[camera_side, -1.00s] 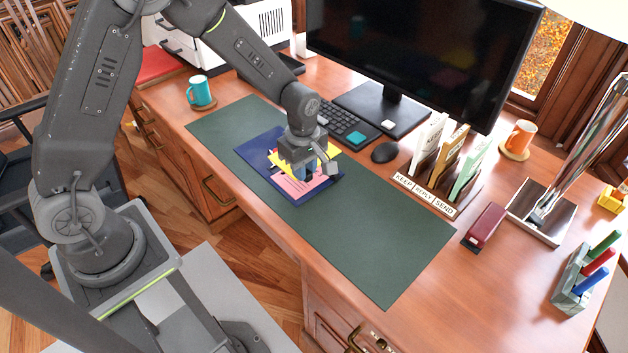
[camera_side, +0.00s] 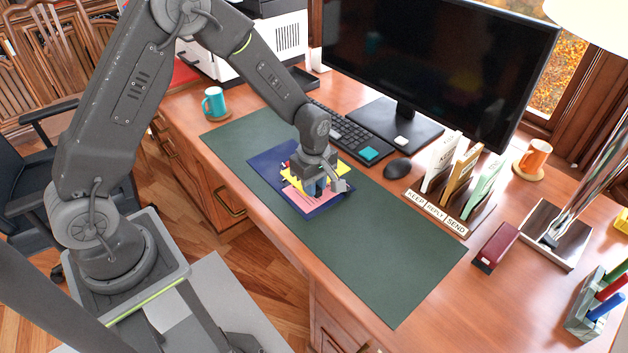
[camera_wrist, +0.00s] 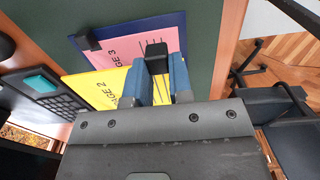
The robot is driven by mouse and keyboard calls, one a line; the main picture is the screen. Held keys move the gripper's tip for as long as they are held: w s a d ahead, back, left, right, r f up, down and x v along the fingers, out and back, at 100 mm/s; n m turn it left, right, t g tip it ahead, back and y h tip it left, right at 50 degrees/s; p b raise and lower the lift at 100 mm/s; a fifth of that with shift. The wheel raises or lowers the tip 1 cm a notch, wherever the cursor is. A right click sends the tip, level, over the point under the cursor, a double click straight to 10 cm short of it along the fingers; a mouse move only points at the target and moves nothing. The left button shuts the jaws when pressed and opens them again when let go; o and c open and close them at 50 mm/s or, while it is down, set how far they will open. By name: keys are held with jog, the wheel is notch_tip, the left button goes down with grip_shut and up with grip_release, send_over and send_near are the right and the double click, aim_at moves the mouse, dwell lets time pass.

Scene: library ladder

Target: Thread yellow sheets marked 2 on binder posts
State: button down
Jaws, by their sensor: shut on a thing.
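The yellow sheet (camera_wrist: 103,88) reads PAGE 2 in the wrist view. It also shows in the side view (camera_side: 345,174), low over the dark blue binder (camera_side: 267,168). My gripper (camera_side: 317,188) points down over the binder. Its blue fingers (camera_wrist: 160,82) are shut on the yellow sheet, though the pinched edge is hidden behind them. A pink sheet (camera_wrist: 118,57) marked PAGE 3 lies on the binder beside the yellow one; it shows in the side view (camera_side: 301,200). I cannot make out the posts or whether they pass through the sheet's holes.
The binder lies on a green desk mat (camera_side: 385,250) with free room to the right. Behind it are a keyboard (camera_side: 345,122), mouse (camera_side: 397,168) and monitor (camera_side: 435,60). A sorter (camera_side: 436,211) and stapler (camera_side: 496,246) stand right. A teal mug (camera_side: 214,102) stands left.

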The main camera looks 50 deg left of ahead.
jog(key=shift+f, duration=2.15)
jog(key=shift+f, duration=0.2)
jog(key=c, duration=0.9)
grip_release()
jog(key=shift+c, duration=0.2)
jog(key=shift+r, duration=3.5)
